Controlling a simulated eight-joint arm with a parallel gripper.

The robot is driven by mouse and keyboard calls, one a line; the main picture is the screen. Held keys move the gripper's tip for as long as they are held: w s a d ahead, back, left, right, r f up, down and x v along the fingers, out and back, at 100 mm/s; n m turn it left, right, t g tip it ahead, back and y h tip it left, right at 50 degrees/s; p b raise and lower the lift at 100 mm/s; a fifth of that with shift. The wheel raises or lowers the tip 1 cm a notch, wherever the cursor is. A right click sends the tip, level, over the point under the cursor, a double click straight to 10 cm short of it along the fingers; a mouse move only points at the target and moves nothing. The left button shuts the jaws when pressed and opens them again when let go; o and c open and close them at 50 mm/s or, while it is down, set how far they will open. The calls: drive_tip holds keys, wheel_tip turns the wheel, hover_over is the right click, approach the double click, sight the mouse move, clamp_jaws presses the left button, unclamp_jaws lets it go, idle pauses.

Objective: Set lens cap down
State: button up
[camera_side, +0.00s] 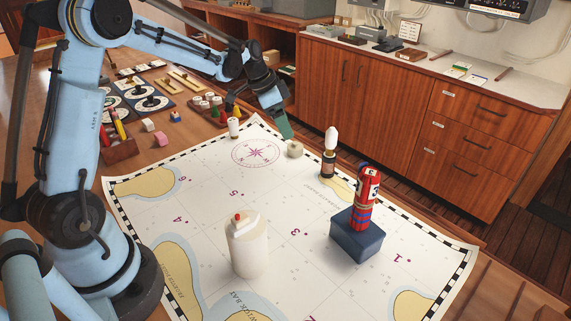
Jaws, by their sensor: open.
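My gripper (281,122) hangs at the far edge of the chart (205,185), with its green-tipped end pointing down. It is open, though the gap between its fingers is hard to make out from this side. I see nothing held in it. I cannot make out a lens cap for certain. A small beige round piece (294,149) sits on the chart just below and right of my gripper. A small white cylinder (235,127) stands to the left of it.
A large white cylinder (248,250) with a small white-and-red piece on top stands in front. Wooden trays and game pieces lie at the back left. The chart's middle has free room.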

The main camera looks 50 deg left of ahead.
sight(294, 143)
drive_tip(key=shift+x, duration=3.9)
drive_tip(key=shift+w, duration=0.1)
drive_tip(key=c, duration=1.2)
drive_tip(key=shift+r, duration=0.15)
